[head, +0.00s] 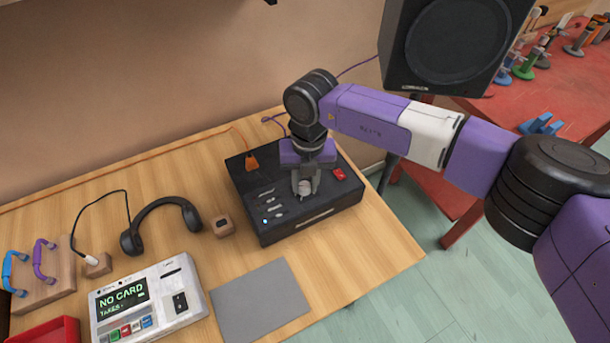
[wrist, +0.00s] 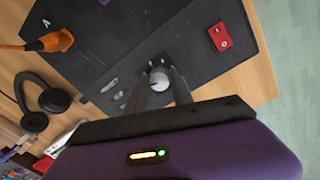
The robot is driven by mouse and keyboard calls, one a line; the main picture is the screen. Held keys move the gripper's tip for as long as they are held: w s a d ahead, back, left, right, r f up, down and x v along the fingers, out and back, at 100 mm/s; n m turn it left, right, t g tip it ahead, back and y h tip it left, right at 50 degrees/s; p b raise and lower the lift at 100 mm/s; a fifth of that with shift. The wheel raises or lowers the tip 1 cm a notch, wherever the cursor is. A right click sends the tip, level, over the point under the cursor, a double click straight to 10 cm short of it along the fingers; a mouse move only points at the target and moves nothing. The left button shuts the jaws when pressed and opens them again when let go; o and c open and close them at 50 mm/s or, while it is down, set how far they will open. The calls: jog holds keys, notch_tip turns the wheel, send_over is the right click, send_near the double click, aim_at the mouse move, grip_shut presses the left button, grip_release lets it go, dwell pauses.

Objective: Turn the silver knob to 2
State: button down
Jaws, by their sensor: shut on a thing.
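The silver knob (wrist: 159,80) sits on top of a black box (head: 250,207) on the wooden table. It also shows in the head view (head: 305,187), partly covered by my fingers. My gripper (wrist: 160,88) points down over the box and is shut on the knob, one finger on each side. White marks stand around the knob in the wrist view, but they are too small to read surely. Which mark the knob points to I cannot tell.
An orange plug (head: 251,161) and a red piece (head: 338,174) are on the box near the knob. Headphones (head: 160,207), a card reader (head: 195,284) and a grey mat (head: 260,302) lie left and in front. A speaker (head: 450,45) stands behind my arm.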

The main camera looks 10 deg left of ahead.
aim_at(306, 186)
jog(key=m+p, duration=0.3)
jog(key=m, duration=0.2)
jog(key=shift+r+p, duration=0.2)
jog(key=shift+p, duration=0.2)
jog(key=shift+f+m, duration=0.1)
jog(key=shift+m, duration=0.2)
jog(key=c, duration=1.1)
grip_release()
jog(key=shift+d+r+b, duration=0.15)
jog(key=shift+r+b, duration=0.45)
jog(key=shift+r, duration=3.25)
